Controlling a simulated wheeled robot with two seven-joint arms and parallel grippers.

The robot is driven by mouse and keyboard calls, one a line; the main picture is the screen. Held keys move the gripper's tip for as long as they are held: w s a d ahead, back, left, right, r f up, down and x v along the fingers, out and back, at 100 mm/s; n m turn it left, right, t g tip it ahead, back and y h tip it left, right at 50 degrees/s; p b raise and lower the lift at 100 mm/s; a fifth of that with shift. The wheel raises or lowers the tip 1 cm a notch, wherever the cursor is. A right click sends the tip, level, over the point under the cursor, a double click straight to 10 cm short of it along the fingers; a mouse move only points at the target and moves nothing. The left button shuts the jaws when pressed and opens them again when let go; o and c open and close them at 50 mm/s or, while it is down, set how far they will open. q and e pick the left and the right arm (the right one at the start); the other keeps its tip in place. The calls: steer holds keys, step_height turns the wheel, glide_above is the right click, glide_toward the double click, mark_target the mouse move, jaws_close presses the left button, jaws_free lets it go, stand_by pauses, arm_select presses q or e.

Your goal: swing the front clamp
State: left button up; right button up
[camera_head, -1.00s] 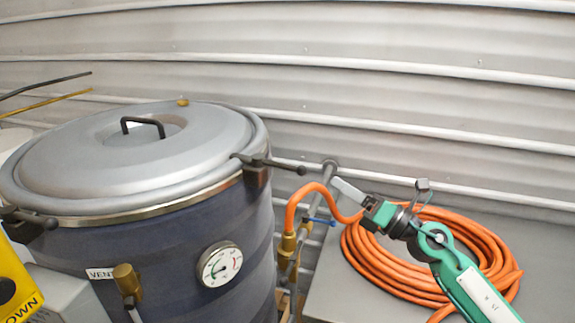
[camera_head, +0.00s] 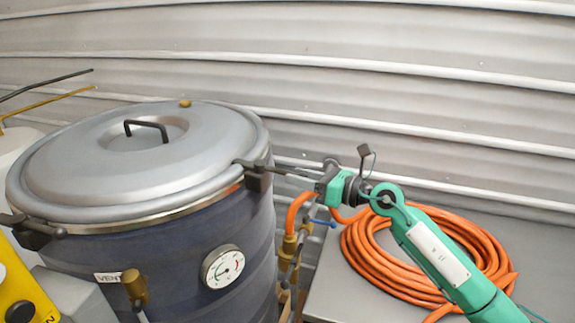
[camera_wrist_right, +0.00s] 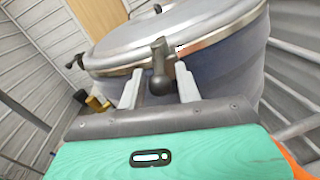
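A large dark blue drum (camera_head: 170,260) carries a domed grey lid (camera_head: 85,165) with black clamps at its rim. One clamp (camera_head: 258,174) sits on the rim's right side, its handle pointing right. Another clamp (camera_head: 32,232) is at the left rim; I cannot tell which one is called front. My right gripper (camera_head: 292,169) is at the right clamp's handle. In the right wrist view, the open fingers (camera_wrist_right: 159,70) stand on either side of the clamp handle (camera_wrist_right: 160,86), with narrow gaps showing. In the head view the gripper partly hides the handle's end. My left gripper is out of view.
A coiled orange hose (camera_head: 385,260) lies on a grey surface (camera_head: 540,260) under my right arm. A dial gauge (camera_head: 222,266) and a brass valve (camera_head: 134,285) are on the drum's front. A yellow control box (camera_head: 20,295) is at lower left. A corrugated wall stands behind.

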mark_target(268, 169)
steer(key=shift+p+x, duration=0.5)
steer(key=shift+x, duration=1.35)
jaws_close()
